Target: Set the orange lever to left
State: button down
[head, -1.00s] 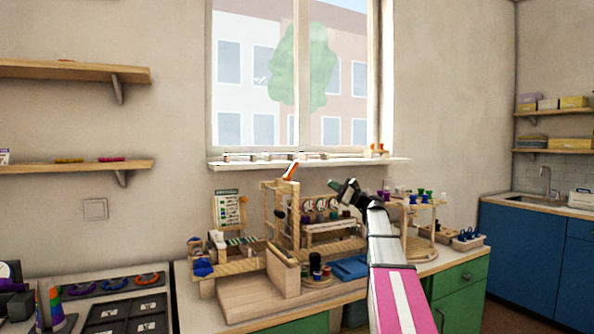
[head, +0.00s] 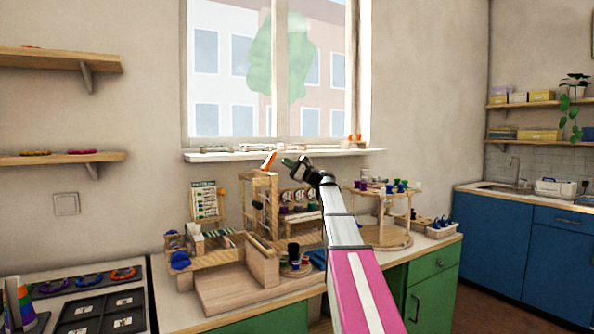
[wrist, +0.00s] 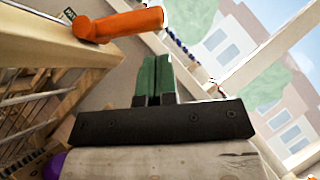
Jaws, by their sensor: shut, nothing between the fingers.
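The orange lever (head: 268,161) stands on top of a wooden frame (head: 258,212) in the head view, its upper end leaning to the right. In the wrist view the orange lever (wrist: 125,24) lies at the top left, above and left of the fingertips. My gripper (head: 286,161) is just right of the lever in the head view. In the wrist view my gripper (wrist: 156,62) shows two green fingers pressed together, with nothing between them. A gap shows between the fingertips and the lever; I cannot tell its depth.
Below is a wooden bead board with a ramp (head: 238,288) and dark spools (head: 293,255). A round wooden stand (head: 380,237) with coloured pieces is to the right. The window sill (head: 230,155) runs behind the gripper.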

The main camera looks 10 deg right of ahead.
aim_at(276, 155)
jog(key=shift+s+a+r, duration=0.2)
jog(key=shift+a+r, duration=0.2)
jog(key=shift+a, duration=0.15)
jog(key=shift+s+a+r, duration=0.2)
jog(key=shift+a+r, duration=0.15)
jog(key=shift+a, duration=0.15)
jog(key=shift+a+r+n+g, duration=0.2)
jog(key=shift+r+n+g, duration=0.15)
jog(key=shift+n+g, duration=0.25)
jog(key=a+r+n+g+h, duration=0.1)
jog(key=n+h, duration=0.1)
jog(key=s+a+r+n+g+h, duration=0.1)
jog(key=a+n, duration=0.1)
jog(key=n, duration=0.1)
jog(key=a+r+n+g+h, duration=0.1)
jog(key=a+n+g+h, duration=0.1)
jog(key=shift+s+r+n+h, duration=0.2)
jog(key=shift+s+n+h, duration=0.1)
jog(key=shift+s, duration=0.1)
jog(key=shift+s+a+n+h, duration=0.25)
jog(key=shift+a+n+h, duration=0.45)
jog(key=shift+a+h, duration=0.2)
jog(key=shift+s+a+f, duration=0.1)
jog(key=shift+a, duration=0.15)
jog(key=shift+a, duration=0.1)
